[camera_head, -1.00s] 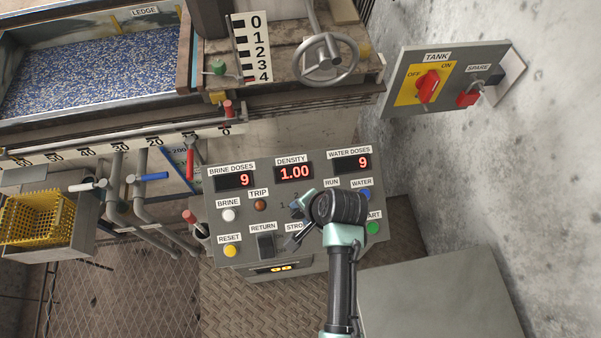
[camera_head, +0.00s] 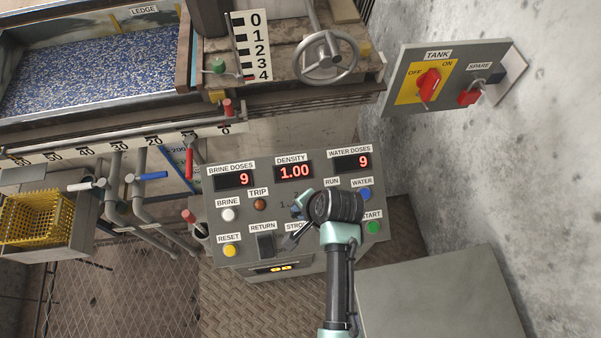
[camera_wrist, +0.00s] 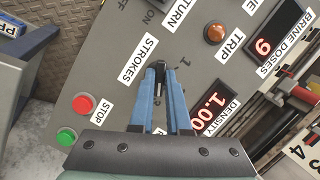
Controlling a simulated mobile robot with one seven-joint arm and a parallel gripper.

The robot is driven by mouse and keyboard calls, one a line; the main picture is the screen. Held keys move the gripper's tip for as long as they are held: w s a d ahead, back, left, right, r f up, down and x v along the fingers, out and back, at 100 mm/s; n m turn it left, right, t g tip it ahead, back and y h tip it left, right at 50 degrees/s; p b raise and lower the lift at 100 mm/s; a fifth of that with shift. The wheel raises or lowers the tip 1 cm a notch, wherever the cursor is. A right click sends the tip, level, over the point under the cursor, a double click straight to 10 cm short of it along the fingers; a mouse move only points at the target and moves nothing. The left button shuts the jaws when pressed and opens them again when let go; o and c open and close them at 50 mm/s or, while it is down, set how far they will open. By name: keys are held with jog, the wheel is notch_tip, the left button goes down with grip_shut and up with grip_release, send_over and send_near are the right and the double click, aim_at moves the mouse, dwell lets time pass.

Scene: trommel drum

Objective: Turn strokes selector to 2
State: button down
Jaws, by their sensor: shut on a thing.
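The strokes selector (camera_wrist: 158,66) is a small dark knob on the grey control panel, beside the STROKES label (camera_wrist: 138,60) in the wrist view. My gripper (camera_wrist: 159,76) is shut on the knob, with a blue finger on either side. A light pointer mark shows between the fingers. A "1" is printed near the knob; the fingers hide part of the scale, so I cannot tell the setting. In the head view my gripper (camera_head: 297,210) reaches the middle of the panel (camera_head: 325,258), and my wrist covers part of the STROKES label (camera_head: 294,226).
Close around are the brown trip lamp (camera_wrist: 215,33), the green start button (camera_head: 373,227), the blue water button (camera_head: 364,194) and the return switch (camera_head: 265,245). Displays read 9, 1.00 and 9. The tank switch box (camera_head: 408,92) is on the wall at right.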

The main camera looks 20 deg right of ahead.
jog(key=shift+r+p, duration=0.1)
jog(key=shift+p, duration=0.25)
jog(key=shift+r+n+g+p, duration=0.15)
jog(key=shift+n+g+p, duration=0.15)
jog(key=shift+n+p, duration=0.7)
jog(key=n+p, duration=0.2)
jog(key=shift+n+g+h, duration=0.3)
jog(key=n+p, duration=0.2)
jog(key=n, duration=0.1)
jog(key=shift+g+h, duration=0.3)
jog(key=shift+w+f+n+h+p, duration=0.15)
jog(key=shift+n+h+p, duration=0.4)
jog(key=shift+n, duration=1.25)
jog(key=c, duration=0.9)
grip_release()
